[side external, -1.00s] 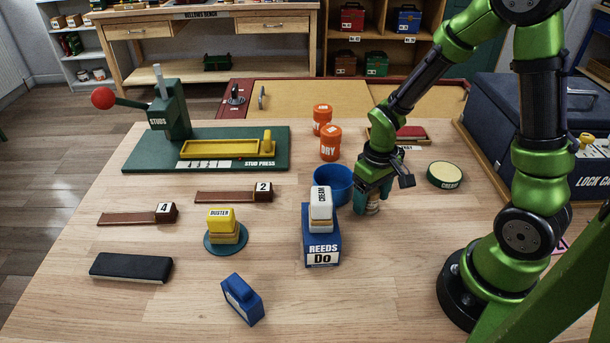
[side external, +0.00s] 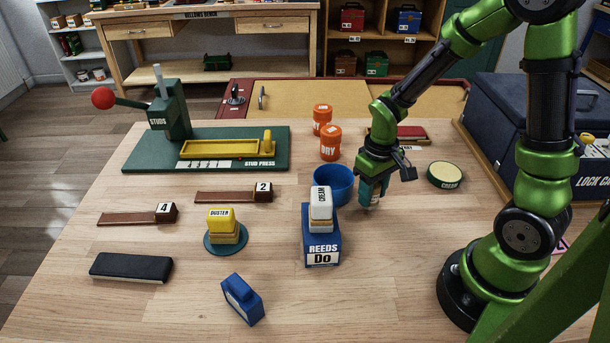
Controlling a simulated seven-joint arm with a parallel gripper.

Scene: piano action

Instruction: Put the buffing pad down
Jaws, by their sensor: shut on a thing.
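My gripper (side external: 371,194) points down just right of the blue cup (side external: 333,185), low over the table. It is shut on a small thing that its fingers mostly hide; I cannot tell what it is. A yellow-topped pad marked DUSTER (side external: 222,221) sits on a round teal coaster (side external: 225,247). A white-topped pad marked CREAM (side external: 321,202) rests on the blue REEDS Do box (side external: 322,246). I cannot tell which thing is the buffing pad.
A round CREAM tin (side external: 445,175) lies right of my gripper. Two orange jars (side external: 330,142) and a red block (side external: 411,132) stand behind it. The green stud press (side external: 140,156) is at the back left. The table front right of the REEDS box is clear.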

